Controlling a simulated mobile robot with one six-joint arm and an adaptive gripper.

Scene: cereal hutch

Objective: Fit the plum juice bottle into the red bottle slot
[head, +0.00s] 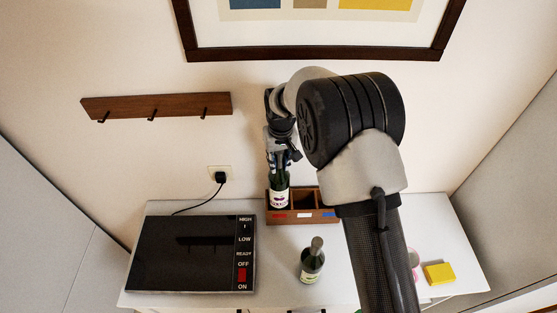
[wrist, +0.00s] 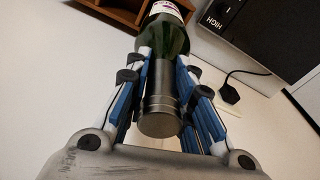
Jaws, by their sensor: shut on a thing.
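The plum juice bottle (head: 279,199) is dark green with a white label bearing dark pink marks. My gripper (head: 284,160) is shut on its neck from above, and the bottle looks upright. The wooden bottle rack (head: 303,219) has red, white and blue marks on its front. The bottle is at the left compartment, behind the red mark (head: 279,216); its base is hidden, so I cannot tell how deep it sits. In the wrist view the fingers (wrist: 160,95) flank the grey cap and neck of the bottle (wrist: 166,35), with the rack (wrist: 118,12) beyond.
A second dark bottle (head: 312,264) with a grey cap stands in front of the rack. A black appliance (head: 185,252) with a plugged-in cord is left. A yellow block (head: 439,273) and a partly hidden pink item (head: 414,258) are right. My arm covers the rack's right end.

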